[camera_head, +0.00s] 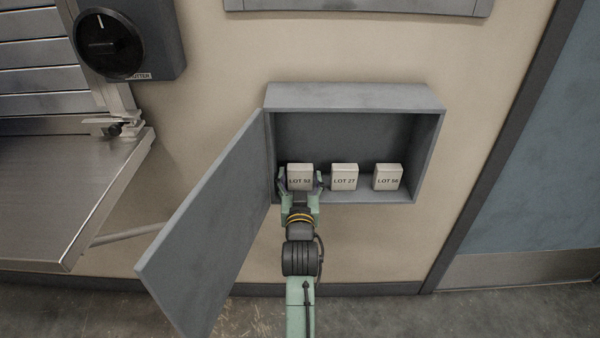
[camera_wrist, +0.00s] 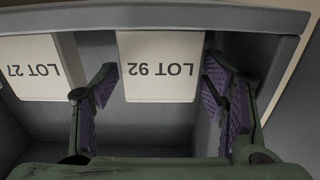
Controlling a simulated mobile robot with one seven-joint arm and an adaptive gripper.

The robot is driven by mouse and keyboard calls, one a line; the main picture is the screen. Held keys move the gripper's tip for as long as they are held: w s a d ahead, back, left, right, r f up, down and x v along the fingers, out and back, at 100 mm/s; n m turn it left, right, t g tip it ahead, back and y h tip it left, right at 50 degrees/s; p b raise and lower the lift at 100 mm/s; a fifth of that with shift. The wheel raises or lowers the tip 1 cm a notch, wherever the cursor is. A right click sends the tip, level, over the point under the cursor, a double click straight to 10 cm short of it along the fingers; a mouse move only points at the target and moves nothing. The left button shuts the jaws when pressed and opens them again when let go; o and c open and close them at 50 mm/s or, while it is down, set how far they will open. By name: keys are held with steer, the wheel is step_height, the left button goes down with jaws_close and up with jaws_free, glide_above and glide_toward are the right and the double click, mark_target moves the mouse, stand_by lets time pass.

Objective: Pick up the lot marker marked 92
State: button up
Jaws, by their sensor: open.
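The lot marker marked 92 is a pale block at the left end of a row inside the open grey wall cabinet (camera_head: 428,150). In the head view the lot marker 92 (camera_head: 300,171) has small lettering. In the wrist view the lot marker 92 (camera_wrist: 160,52) shows its label upside down. My gripper (camera_head: 300,184) is open, with one finger on each side of this marker. In the wrist view my gripper (camera_wrist: 160,84) has its purple finger pads close beside the marker's sides; whether either touches, I cannot tell.
The LOT 27 marker (camera_head: 344,176) stands just right of my right finger, and it also shows in the wrist view (camera_wrist: 28,70). A third marker (camera_head: 387,176) stands farther right. The open cabinet door (camera_head: 205,225) hangs to the left of my arm. A metal counter (camera_head: 60,190) is at far left.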

steer(key=shift+w, duration=1)
steer(key=c, duration=1)
